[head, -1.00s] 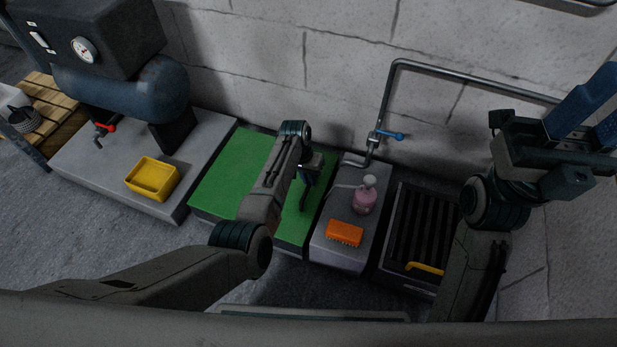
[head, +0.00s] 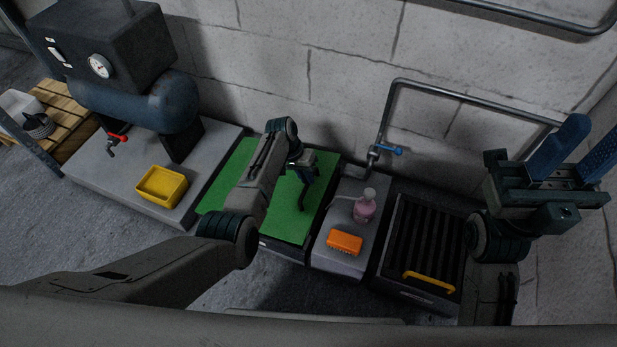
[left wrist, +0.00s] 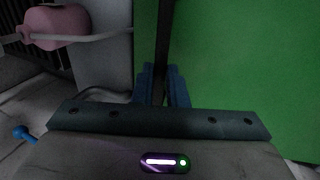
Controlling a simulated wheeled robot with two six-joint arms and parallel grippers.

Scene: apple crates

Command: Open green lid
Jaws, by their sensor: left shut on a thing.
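The green lid (head: 235,185) lies over a dark box (head: 285,251) against the wall. Its front edge stands slightly raised, and the box's dark front shows below it. My left gripper (head: 308,178) is above the lid's right part, shut on a dark handle (head: 302,200). In the left wrist view, the blue fingers (left wrist: 162,88) close around the dark bar of the handle (left wrist: 162,45), with the green lid (left wrist: 235,60) behind it. My right gripper (head: 582,150) is at the far right, fingers apart and empty, away from the lid.
Right of the lid, a grey block (head: 340,262) holds an orange brush (head: 345,243) and a pink bottle (head: 364,208). Beyond is a black slatted crate (head: 415,240) with a yellow handle (head: 430,282). Left, a grey slab (head: 130,190) carries a yellow bin (head: 161,186). A blue-handled tap (head: 388,150) is on the wall.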

